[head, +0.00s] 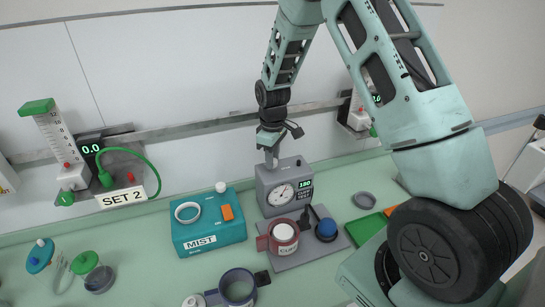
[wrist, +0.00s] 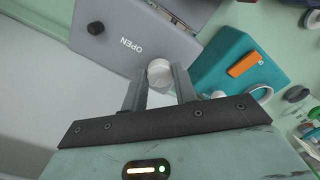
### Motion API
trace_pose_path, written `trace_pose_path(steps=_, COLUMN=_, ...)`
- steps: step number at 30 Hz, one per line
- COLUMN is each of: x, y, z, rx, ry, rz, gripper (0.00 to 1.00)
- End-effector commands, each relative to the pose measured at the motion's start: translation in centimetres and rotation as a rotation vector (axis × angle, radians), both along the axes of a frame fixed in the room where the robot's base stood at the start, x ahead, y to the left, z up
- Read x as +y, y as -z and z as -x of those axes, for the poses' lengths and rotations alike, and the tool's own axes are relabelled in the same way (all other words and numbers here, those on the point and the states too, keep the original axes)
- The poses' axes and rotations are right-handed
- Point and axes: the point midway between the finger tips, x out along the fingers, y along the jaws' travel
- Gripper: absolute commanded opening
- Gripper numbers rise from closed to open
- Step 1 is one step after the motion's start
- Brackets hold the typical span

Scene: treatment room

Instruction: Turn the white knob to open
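The white knob (wrist: 159,72) shows in the wrist view on the face of the grey gauge box (wrist: 160,45), beside the printed word OPEN. My gripper (wrist: 161,78) has one finger on each side of the knob, and the knob fills the gap between the fingertips. In the head view my gripper (head: 271,160) reaches down to the top left of the grey gauge box (head: 270,208). The knob is hidden there behind my gripper. The box carries a round dial and a green number display.
A teal MIST box (head: 208,235) with an orange switch stands close on the left. A red-brown cup (head: 283,238) and a blue round button (head: 326,229) stand in front. A wall rail (head: 200,126) runs behind. A green hose unit (head: 125,165) hangs at left.

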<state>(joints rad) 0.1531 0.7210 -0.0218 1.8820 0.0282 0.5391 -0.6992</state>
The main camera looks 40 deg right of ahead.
Motion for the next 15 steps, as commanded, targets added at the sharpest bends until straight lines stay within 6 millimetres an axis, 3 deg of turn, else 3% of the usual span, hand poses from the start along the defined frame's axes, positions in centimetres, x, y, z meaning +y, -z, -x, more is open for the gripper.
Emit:
trace_pose_path(steps=8, x=0.03, y=0.01, z=-0.03, rx=-0.001, ry=0.045, rz=0.000, gripper=0.06)
trace_pose_path(steps=15, x=0.00, y=0.06, z=-0.08, rx=-0.003, ry=0.191, rz=0.001, gripper=0.06)
